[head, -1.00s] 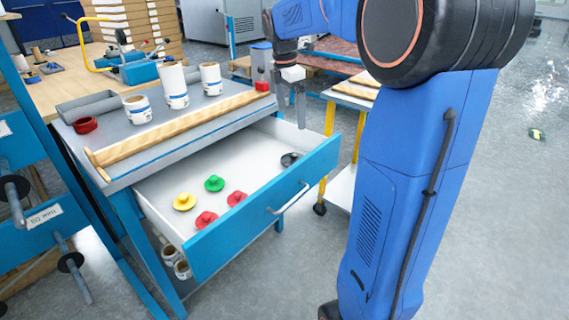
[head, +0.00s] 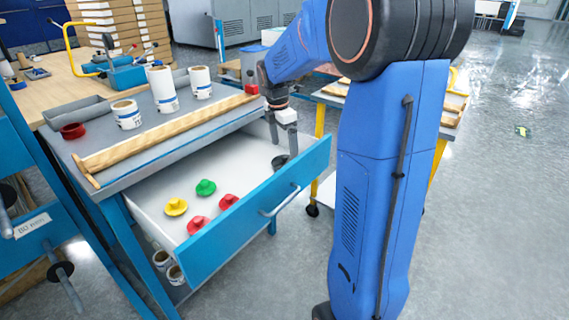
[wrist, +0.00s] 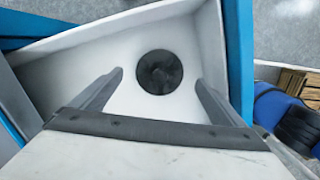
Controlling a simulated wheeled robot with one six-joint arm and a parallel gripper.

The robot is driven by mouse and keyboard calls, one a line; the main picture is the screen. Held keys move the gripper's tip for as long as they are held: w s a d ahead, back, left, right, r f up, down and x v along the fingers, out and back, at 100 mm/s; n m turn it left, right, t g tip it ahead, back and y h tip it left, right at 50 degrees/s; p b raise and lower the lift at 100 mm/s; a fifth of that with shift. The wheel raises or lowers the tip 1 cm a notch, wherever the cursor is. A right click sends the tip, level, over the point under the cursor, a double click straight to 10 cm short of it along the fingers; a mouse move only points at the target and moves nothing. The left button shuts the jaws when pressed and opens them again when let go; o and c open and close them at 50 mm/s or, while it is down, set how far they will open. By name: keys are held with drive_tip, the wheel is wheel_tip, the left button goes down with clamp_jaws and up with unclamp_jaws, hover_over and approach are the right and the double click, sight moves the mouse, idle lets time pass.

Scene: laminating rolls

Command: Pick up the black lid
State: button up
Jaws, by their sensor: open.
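The black lid (head: 280,162) lies in the far right part of the open drawer (head: 240,245). In the wrist view the round black lid (wrist: 160,72) rests on the white drawer floor, just beyond and between my two fingertips. My gripper (head: 284,146) points down into the drawer above the lid. In the wrist view my gripper (wrist: 158,78) is open, with one finger on each side of the lid's line and nothing between them. I cannot tell whether the fingers touch the drawer floor.
A yellow lid (head: 175,207), a green lid (head: 206,188) and two red lids (head: 198,225) lie nearer in the drawer. The drawer walls stand close around my gripper. White rolls (head: 162,90) and a wooden bar (head: 170,133) are on the bench top (head: 95,145).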

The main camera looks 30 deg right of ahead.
sight(284, 156)
drive_tip(key=shift+d+f, duration=0.1)
drive_tip(key=shift+f, duration=2.45)
drive_tip(key=c, duration=1.1)
